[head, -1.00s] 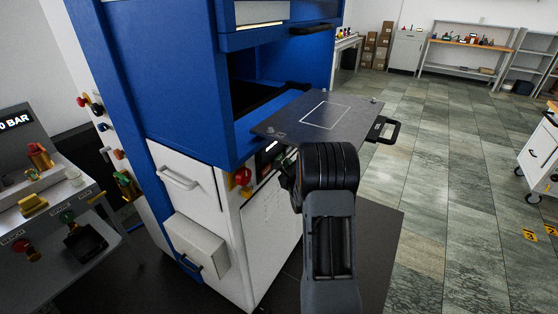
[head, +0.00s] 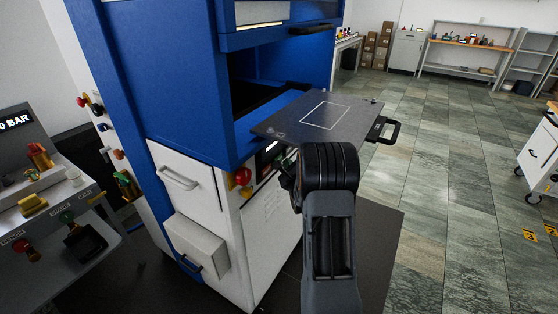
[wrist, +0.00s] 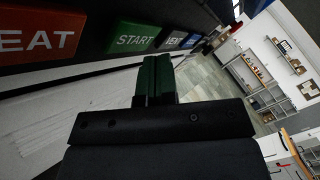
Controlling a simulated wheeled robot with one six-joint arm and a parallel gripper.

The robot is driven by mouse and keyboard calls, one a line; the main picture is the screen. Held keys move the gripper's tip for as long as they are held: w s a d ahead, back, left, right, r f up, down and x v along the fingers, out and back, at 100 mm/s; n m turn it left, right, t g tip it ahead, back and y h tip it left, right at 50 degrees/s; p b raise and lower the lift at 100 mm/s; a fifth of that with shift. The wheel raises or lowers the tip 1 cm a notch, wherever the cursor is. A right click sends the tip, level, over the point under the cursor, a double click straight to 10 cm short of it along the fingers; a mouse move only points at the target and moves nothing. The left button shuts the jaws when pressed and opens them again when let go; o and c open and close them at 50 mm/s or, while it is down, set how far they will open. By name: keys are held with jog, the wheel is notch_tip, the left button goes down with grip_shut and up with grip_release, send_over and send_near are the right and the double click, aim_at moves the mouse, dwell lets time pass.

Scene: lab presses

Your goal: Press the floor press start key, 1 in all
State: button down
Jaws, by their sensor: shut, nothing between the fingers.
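The green START key (wrist: 136,38) is on the dark key panel in the wrist view, between a red key (wrist: 38,36) reading "EAT", cut off by the frame, and a small blue key (wrist: 172,40). My gripper (wrist: 157,62) is shut and empty. Its fingertips show just below and right of the START lettering, and I cannot tell whether they touch the key. In the head view the blue and white floor press (head: 185,95) stands left of my arm. My arm hides the gripper's tips and the START key there.
A dark plate (head: 285,125) with a handle (head: 384,130) sticks out of the press above the panel. A red knob (head: 240,178) is left of my gripper. A bench with controls (head: 75,205) stands at the left.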

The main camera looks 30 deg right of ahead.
jog(key=shift+w+a, duration=0.1)
jog(key=shift+w, duration=0.05)
dwell(0.6)
jog(key=shift+w+a+b, duration=0.15)
jog(key=shift+w+b, duration=0.05)
jog(key=shift+b, duration=0.2)
jog(key=shift+w+a, duration=0.2)
jog(key=shift+w, duration=0.15)
dwell(0.7)
jog(key=shift+s+d+b, duration=0.1)
jog(key=shift+s+b, duration=0.05)
jog(key=shift+b, duration=0.2)
jog(key=shift+s+d, duration=0.3)
jog(key=shift+s, duration=0.25)
jog(key=shift+s+d+b, duration=0.15)
jog(key=shift+s+d, duration=0.25)
jog(key=shift+s, duration=0.35)
jog(key=shift+s+d+b, duration=0.15)
jog(key=shift+s+d, duration=0.25)
jog(key=shift+s, duration=0.35)
jog(key=shift+s+d+b, duration=0.15)
jog(key=shift+s+d, duration=0.25)
jog(key=shift+s, duration=0.35)
